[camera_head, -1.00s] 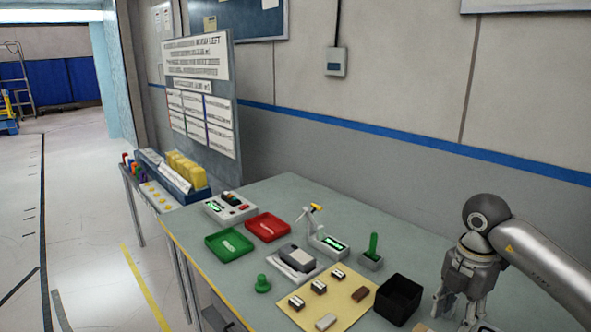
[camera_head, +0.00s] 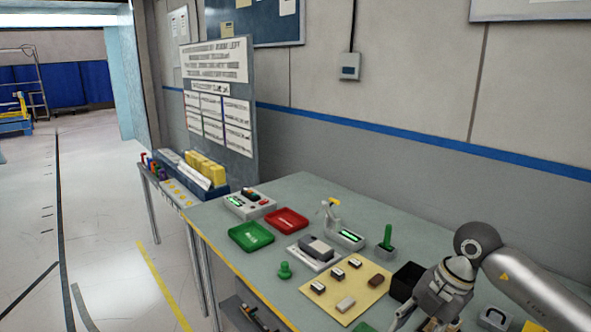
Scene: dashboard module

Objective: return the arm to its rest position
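My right arm comes in from the right edge, and its gripper (camera_head: 420,318) hangs at the bottom of the head view. Its fingers look spread apart with nothing between them, though their tips are partly cut off by the lower edge. The gripper is in front of the black box (camera_head: 407,278) and near the right side of the beige mat (camera_head: 345,290). My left arm and gripper are not in view.
The table (camera_head: 335,192) holds a green tray (camera_head: 251,237), a red tray (camera_head: 286,220), a grey device (camera_head: 315,249), a green knob (camera_head: 285,270) and a green-handled block (camera_head: 387,240). Several small blocks lie on the mat.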

